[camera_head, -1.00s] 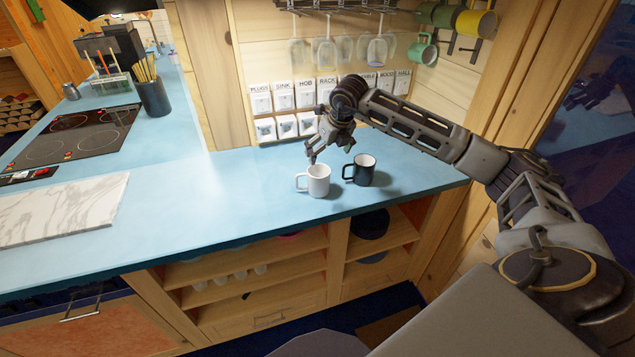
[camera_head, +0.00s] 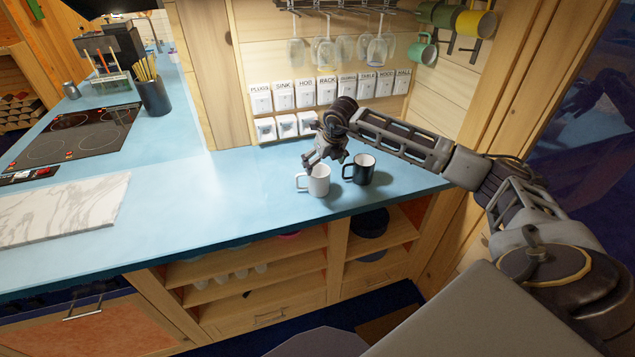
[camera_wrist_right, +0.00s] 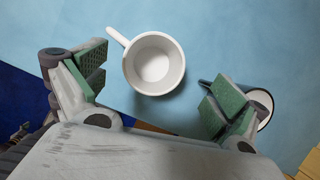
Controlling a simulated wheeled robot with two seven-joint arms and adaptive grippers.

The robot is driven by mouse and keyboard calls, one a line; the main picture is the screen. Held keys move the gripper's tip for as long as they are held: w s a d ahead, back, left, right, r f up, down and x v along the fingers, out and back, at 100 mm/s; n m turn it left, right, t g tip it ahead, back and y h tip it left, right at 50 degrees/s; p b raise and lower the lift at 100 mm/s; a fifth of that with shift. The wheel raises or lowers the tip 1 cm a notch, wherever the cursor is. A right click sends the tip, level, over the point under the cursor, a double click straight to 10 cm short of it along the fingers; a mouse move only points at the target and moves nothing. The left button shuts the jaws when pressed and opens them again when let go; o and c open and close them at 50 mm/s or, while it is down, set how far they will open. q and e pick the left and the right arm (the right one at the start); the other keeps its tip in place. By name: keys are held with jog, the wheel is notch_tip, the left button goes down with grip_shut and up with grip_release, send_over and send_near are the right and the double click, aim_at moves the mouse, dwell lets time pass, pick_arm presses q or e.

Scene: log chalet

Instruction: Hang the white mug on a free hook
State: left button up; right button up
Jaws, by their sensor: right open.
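The white mug (camera_head: 318,182) stands upright and empty on the blue counter, its handle toward the left. My right gripper (camera_head: 318,163) is just above it, with a finger overlapping the mug's rim in the head view. In the right wrist view the white mug (camera_wrist_right: 154,66) lies ahead of the open fingers (camera_wrist_right: 158,92), between their lines, with nothing held. The hooks (camera_head: 463,44) are on the wall at upper right, where green and yellow mugs hang; I cannot clearly tell which hooks are free. My left gripper is not in view.
A black mug (camera_head: 359,169) stands close to the right of the white one; it is partly behind a finger in the wrist view. Glasses (camera_head: 326,52) hang from a rack above. Labelled wall switches (camera_head: 304,95) line the back.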

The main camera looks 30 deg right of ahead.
aim_at(318, 171)
jog(key=shift+a+p+x, duration=0.15)
jog(key=shift+p+x, duration=0.2)
jog(key=shift+x, duration=0.6)
jog(key=shift+a+p+x, duration=0.2)
jog(key=shift+p+x, duration=0.15)
jog(key=shift+x, duration=0.65)
jog(key=shift+w+f, duration=0.2)
jog(key=shift+f, duration=0.3)
jog(key=shift+c, duration=0.4)
